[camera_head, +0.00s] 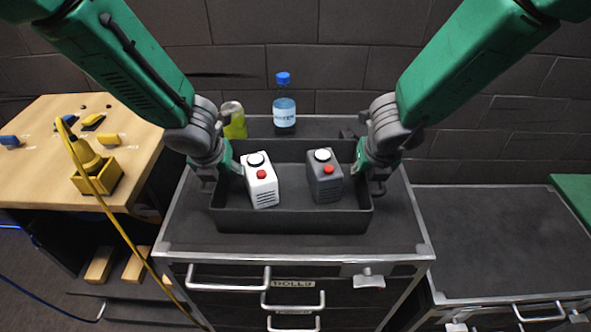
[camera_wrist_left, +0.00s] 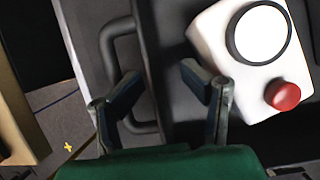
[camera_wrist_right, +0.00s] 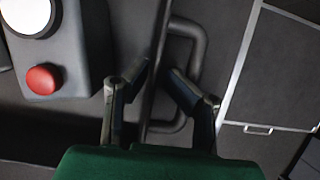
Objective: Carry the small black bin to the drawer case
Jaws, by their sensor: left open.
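The small black bin (camera_head: 290,222) is an open tray on top of a grey drawer cabinet (camera_head: 190,232). It holds a white box (camera_head: 262,190) and a dark grey box (camera_head: 326,190), each with a red button and a white disc. My left gripper (camera_head: 232,166) is open at the bin's left end; in the left wrist view its fingers (camera_wrist_left: 160,82) are apart on either side of the end rim, by a loop handle (camera_wrist_left: 112,45). My right gripper (camera_head: 362,165) is at the right end; its fingers (camera_wrist_right: 158,75) straddle the rim, but contact is unclear.
A water bottle (camera_head: 284,105) and a yellow-green item (camera_head: 234,122) stand behind the bin. A wooden bench (camera_head: 40,120) with yellow and blue pieces is at left. A lower drawer case (camera_head: 500,240) with a clear dark top stands at right.

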